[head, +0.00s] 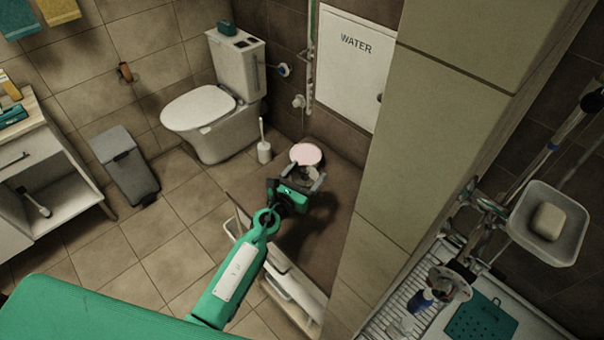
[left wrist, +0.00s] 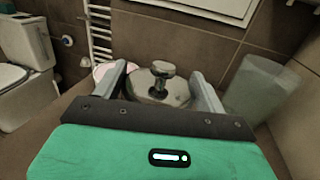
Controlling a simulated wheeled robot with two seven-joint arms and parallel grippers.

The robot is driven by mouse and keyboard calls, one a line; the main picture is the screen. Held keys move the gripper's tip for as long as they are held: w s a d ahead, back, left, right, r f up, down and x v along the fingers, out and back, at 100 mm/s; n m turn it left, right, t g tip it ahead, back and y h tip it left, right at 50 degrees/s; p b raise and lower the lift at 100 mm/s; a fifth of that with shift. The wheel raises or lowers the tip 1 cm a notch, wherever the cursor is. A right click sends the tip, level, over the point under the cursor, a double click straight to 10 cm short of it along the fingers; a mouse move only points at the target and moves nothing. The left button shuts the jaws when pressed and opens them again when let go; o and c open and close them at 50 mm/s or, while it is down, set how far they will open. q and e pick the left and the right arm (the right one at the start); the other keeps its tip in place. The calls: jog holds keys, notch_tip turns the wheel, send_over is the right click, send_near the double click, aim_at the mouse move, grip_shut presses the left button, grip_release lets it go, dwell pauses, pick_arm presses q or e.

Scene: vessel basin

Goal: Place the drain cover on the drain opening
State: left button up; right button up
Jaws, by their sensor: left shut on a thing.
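The drain cover (left wrist: 163,91) is a round, pale metal disc with a knob on top, between the two fingers of my left gripper in the left wrist view. In the head view, the drain cover (head: 310,174) shows only partly between the fingertips. My left gripper (head: 305,184) is shut on it, in the dark-floored corner below the white water panel. In the left wrist view my left gripper (left wrist: 162,84) covers the near part of the disc. I cannot make out the drain opening in either view. My right gripper is not in view.
A round pink-topped container (head: 306,154) stands just beyond my left gripper. The toilet (head: 205,125) and brush (head: 264,145) are to its left. A tiled pillar (head: 400,170) closes the right side. A white open shelf (head: 290,283) lies below.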

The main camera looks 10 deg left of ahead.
aim_at(306, 169)
pick_arm(q)
notch_tip(306, 169, up, 12)
jog(key=p, duration=1)
jog(key=shift+f+p, duration=0.2)
jog(key=shift+p, duration=0.15)
jog(key=shift+d+r, duration=0.1)
jog(key=shift+r, duration=0.9)
jog(key=shift+s, duration=0.1)
